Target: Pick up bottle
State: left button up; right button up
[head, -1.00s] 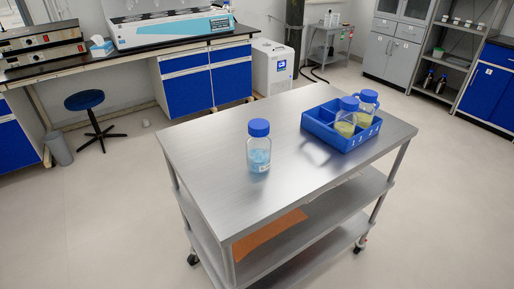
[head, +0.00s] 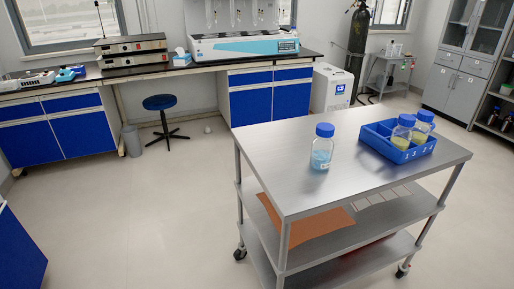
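A clear bottle (head: 321,152) with a blue cap and light blue liquid stands upright by itself on the top of the steel cart (head: 285,180). Two more blue-capped bottles, a front one (head: 402,136) and a back one (head: 424,122), both with yellowish liquid, stand in a blue divided crate (head: 412,153) on the cart's right part. The crate's left compartments look empty. Neither of my grippers shows in the head view.
The cart has lower shelves, with an orange sheet (head: 305,222) on the middle one. A blue stool (head: 160,103) and a grey bin (head: 132,141) stand by the back bench (head: 183,66). The floor left of the cart is clear.

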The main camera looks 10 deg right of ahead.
aim_at(322, 149)
jog(key=u, duration=1.2)
jog(key=i, duration=1.65)
jog(key=z, duration=2.45)
